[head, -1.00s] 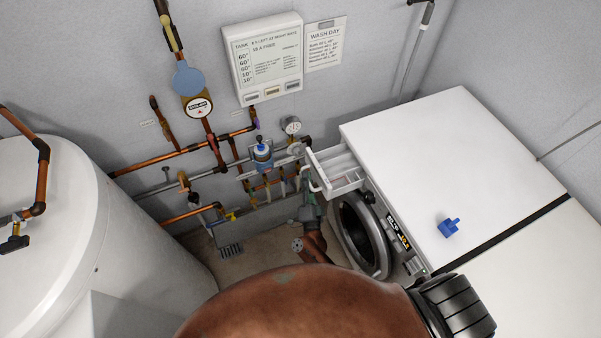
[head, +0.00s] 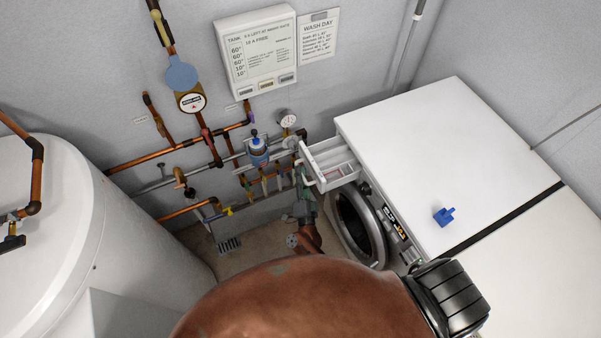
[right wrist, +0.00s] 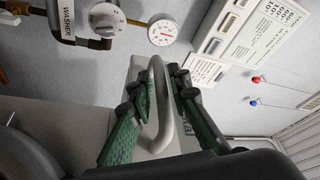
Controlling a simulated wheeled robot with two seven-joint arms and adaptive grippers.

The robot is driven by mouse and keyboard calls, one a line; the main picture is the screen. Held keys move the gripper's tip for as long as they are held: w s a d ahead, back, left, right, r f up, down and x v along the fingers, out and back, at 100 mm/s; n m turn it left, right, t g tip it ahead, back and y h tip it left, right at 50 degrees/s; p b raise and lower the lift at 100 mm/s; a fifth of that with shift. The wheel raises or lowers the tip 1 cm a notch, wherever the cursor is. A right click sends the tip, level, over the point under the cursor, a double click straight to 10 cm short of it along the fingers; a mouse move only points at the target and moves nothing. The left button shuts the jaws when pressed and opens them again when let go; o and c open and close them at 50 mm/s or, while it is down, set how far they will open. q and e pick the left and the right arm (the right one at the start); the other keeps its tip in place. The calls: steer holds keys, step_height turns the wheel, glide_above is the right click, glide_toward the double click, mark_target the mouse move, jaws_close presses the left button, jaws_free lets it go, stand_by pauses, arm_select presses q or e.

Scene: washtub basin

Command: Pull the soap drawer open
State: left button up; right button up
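The soap drawer (head: 332,168) is a white tray with compartments. It stands out from the upper front of the white washing machine (head: 440,150) in the head view. Its pale loop handle (right wrist: 161,75) shows in the right wrist view, between the two green fingers of my right gripper (right wrist: 160,80). One finger is inside the loop and the other outside, both close against the bar. In the head view my right gripper (head: 304,188) is at the drawer's front, small and partly hidden among pipes. My left gripper is not in view.
The round washer door (head: 359,228) is below the drawer. Copper pipes and valves (head: 258,150) run along the wall close to the drawer's front. A white tank (head: 50,240) stands at left. A blue object (head: 444,216) lies on the machine top.

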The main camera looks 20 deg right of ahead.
steer(key=v, duration=1.1)
steer(key=shift+s, duration=0.2)
steer(key=s+f+n+g+y, duration=0.25)
steer(key=s+f+n, duration=0.2)
steer(key=f, duration=0.55)
steer(key=s+f+n+g+y, duration=0.25)
steer(key=s+f, duration=0.25)
steer(key=f, duration=0.5)
steer(key=s+f+n+g+y, duration=0.25)
steer(key=s+f+n, duration=0.2)
steer(key=f, duration=0.45)
steer(key=s+d+f+n+g, duration=0.1)
steer(key=s+d+f+g, duration=0.2)
steer(key=s, duration=0.8)
steer(key=s+d+f+n+g+h, duration=0.1)
steer(key=s+d+f+n+g, duration=0.1)
steer(key=s+d+f+g, duration=0.2)
steer(key=s+d+f+n+g, duration=0.2)
steer(key=s+f, duration=0.6)
steer(key=s, duration=1)
steer(key=d+g, duration=0.2)
steer(key=d, duration=0.1)
steer(key=shift+f+h, duration=0.35)
steer(key=shift+f, duration=0.05)
steer(key=shift+a+g, duration=0.1)
steer(key=shift+g, duration=0.15)
